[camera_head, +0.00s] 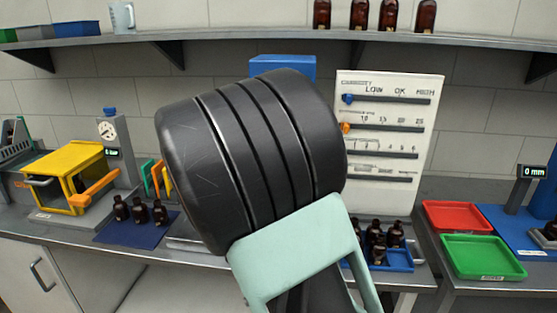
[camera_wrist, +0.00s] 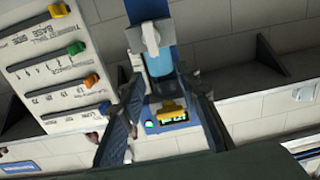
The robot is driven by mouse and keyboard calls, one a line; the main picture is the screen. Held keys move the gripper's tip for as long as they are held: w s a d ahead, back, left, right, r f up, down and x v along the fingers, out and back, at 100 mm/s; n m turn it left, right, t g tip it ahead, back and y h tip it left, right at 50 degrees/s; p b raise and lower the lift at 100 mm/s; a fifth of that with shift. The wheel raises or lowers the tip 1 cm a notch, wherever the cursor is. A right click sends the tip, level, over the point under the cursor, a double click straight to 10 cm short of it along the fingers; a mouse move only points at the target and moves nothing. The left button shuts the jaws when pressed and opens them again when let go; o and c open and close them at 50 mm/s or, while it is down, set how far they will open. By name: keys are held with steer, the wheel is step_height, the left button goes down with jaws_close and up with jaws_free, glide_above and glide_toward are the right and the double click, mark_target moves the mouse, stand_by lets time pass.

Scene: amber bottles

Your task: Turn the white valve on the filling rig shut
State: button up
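The filling rig shows in the wrist view as a blue column (camera_wrist: 162,28) with a pale blue cylinder (camera_wrist: 159,64), a yellow part (camera_wrist: 172,106) and a blue base with a small lit display. What looks like the white valve (camera_wrist: 150,38) sits on the column, near the top of the picture. My gripper (camera_wrist: 164,84) is open, with its two dark fingers apart and nothing seen held between them. The valve lies beyond the fingertips, apart from them. In the head view my arm hides the gripper and most of the rig; only a blue top (camera_head: 283,66) shows.
A white panel with sliders (camera_head: 390,140) stands right of my arm, and beside the rig in the wrist view (camera_wrist: 45,65). Dark bottles stand in a blue tray (camera_head: 398,261) below it. Red (camera_head: 458,215) and green trays (camera_head: 483,257) lie right. A shelf (camera_head: 230,34) runs above.

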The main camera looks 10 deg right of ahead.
steer(key=f+p+x, duration=0.1)
steer(key=p+x, duration=0.1)
steer(key=x, duration=0.8)
steer(key=shift+s+d+f, duration=0.2)
steer(key=shift+d+f, duration=0.2)
jaws_close()
